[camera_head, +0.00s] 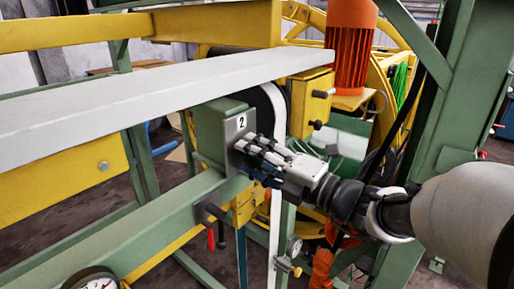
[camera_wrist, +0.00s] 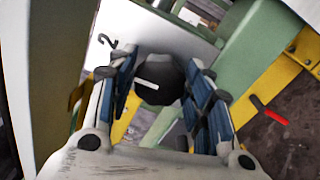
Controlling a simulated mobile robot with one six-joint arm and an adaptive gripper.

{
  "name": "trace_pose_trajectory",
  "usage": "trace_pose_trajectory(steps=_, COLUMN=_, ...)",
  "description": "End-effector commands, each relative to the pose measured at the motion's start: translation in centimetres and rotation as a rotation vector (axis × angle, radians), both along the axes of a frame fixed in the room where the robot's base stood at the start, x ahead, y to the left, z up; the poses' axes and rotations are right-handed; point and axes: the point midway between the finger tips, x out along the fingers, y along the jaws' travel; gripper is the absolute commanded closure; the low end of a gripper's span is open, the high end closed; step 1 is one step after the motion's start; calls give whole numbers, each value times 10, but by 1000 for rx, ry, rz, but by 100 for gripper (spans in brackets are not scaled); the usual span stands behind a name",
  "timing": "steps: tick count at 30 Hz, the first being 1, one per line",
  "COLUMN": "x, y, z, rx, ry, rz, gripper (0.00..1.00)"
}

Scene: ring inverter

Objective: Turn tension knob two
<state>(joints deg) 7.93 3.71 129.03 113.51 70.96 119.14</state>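Tension knob two is a black round knob (camera_wrist: 160,80) with a white pointer line, on a pale plate (camera_wrist: 122,30) marked "2". In the wrist view it sits between the two blue-padded fingers of my gripper (camera_wrist: 163,95). The fingers stand apart, with a gap visible beside the knob, so they do not appear to press on it. In the head view, my gripper (camera_head: 256,160) reaches the plate (camera_head: 240,127) on the green box (camera_head: 208,130) from the right and hides the knob.
A long grey beam (camera_head: 130,95) runs above the green box. A green rail (camera_head: 130,240) with a red-handled lever (camera_head: 210,238) and a gauge (camera_head: 95,280) lies below left. An orange motor (camera_head: 351,45) stands behind. A green post (camera_head: 440,110) rises at right, near my arm.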

Motion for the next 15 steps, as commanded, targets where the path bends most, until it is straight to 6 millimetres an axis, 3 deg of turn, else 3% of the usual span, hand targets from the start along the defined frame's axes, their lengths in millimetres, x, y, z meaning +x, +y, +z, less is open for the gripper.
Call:
trace_pose_trajectory(steps=4, x=0, y=0, z=0, rx=0, ry=0, rz=0, gripper=41)
trace_pose_trajectory(steps=15, x=-1, y=-3, z=0, rx=0, ry=-1, rz=-2, gripper=41)
